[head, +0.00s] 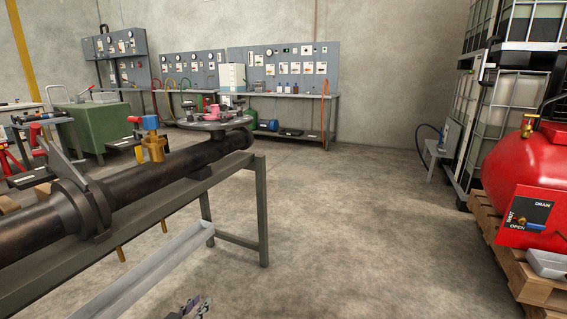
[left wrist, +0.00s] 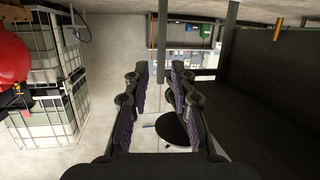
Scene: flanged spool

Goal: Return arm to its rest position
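My left gripper (head: 194,306) shows only at the bottom edge of the head view, low in front of the pipe stand. In the left wrist view (left wrist: 160,88) its two dark padded fingers stand apart with nothing between them, so it is open and empty. The dark flanged spool (head: 130,190) lies along a grey steel stand (head: 262,210) on the left, with a brass valve (head: 152,148) and a round plate (head: 213,124) on it. The left wrist picture is upside down. My right gripper is not in view.
A red tank (head: 525,170) stands on a wooden pallet (head: 535,285) at the right, with caged white containers (head: 500,110) behind. Benches with gauge panels (head: 283,68) line the back wall. A green cabinet (head: 95,125) is at the left. The concrete floor between is clear.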

